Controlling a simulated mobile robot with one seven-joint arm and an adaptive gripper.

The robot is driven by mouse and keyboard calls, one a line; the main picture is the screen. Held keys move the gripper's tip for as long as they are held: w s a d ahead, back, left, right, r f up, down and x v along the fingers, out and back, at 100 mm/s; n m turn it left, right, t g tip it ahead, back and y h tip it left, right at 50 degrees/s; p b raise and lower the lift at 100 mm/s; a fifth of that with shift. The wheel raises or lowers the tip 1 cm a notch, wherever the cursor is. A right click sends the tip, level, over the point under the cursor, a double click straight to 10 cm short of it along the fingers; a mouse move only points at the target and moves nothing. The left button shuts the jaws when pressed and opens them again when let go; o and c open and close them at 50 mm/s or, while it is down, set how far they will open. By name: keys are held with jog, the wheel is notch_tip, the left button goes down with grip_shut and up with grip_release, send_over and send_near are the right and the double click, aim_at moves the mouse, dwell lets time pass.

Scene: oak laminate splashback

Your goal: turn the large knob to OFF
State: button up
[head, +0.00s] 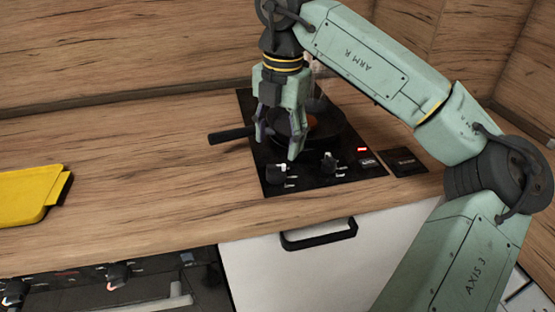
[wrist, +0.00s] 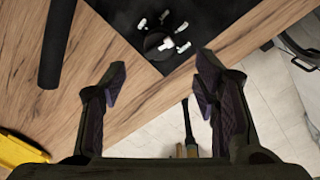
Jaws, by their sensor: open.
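The black hob panel (head: 256,160) has two dark knobs along its front edge, a left knob (head: 277,173) and a right knob (head: 329,164). I cannot tell surely which is the large one. My gripper (head: 280,143) is open and empty, pointing down above the front left of the hob, over the left knob's side. In the wrist view one dark knob (wrist: 154,41) with a white pointer and white marks around it shows near the hob corner, beyond my open fingertips (wrist: 161,80) and apart from them. The lettering is too small to read.
A dark pan (head: 335,128) with orange-brown contents and faint smoke stands on the hob behind my gripper. Its handle (head: 232,135) sticks out left. A small red light (head: 362,150) glows at the right. A yellow board (head: 25,195) lies far left; the counter between is clear.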

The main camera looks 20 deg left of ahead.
aim_at(276, 166)
jog(key=f, duration=0.4)
jog(key=f+p, duration=0.1)
jog(key=f, duration=0.2)
jog(key=shift+a+f, duration=0.2)
jog(key=shift+f, duration=0.2)
jog(key=c, duration=1.2)
jog(key=shift+o, duration=0.2)
